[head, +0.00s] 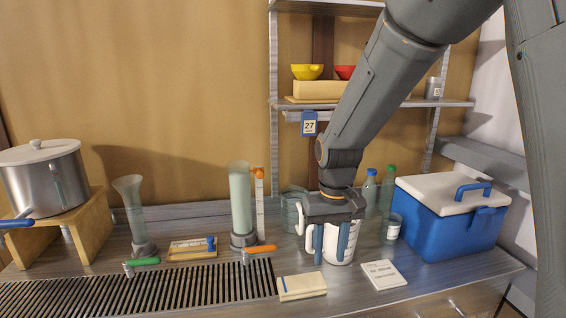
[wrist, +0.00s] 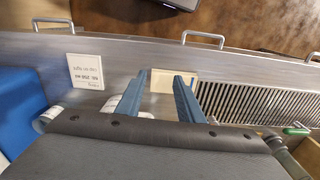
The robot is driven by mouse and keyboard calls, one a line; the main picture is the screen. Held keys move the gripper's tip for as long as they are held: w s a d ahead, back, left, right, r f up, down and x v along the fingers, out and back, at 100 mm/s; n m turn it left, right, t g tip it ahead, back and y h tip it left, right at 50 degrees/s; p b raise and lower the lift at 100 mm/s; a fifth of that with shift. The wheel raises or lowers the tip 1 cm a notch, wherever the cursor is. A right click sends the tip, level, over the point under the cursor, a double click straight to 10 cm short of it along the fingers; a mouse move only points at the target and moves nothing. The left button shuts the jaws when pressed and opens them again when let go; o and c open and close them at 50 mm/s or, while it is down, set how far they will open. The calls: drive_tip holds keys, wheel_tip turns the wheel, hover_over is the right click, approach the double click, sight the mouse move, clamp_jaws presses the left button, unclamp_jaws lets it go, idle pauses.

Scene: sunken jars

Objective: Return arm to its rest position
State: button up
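My arm reaches down from the upper right in the head view, and my gripper (head: 331,257) points down low over the counter. Its two blue fingers stand apart, also in the wrist view (wrist: 162,78), with the counter showing through the gap and nothing visibly clamped. A white jug (head: 338,252) with a handle and dark marks shows behind or between the fingers in the head view. My gripper hides much of it, and I cannot tell whether they touch.
A blue cooler (head: 450,230) stands close on the right. A tall cylinder (head: 241,205) and a pot (head: 45,180) on a wooden stand are to the left. A pale block (head: 301,287) and a white card (head: 383,275) lie in front. A shelf (head: 390,103) is behind my arm.

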drive_tip(key=s+d+f+m, duration=0.1)
drive_tip(key=s+d, duration=0.3)
drive_tip(key=s, duration=0.3)
drive_tip(key=s+d+f, duration=0.2)
drive_tip(key=s+d, duration=0.2)
drive_tip(key=s, duration=0.3)
drive_tip(key=shift+d+f+m+t, duration=0.25)
drive_tip(key=shift+f+m+t, duration=0.05)
drive_tip(key=shift+m+t, duration=0.1)
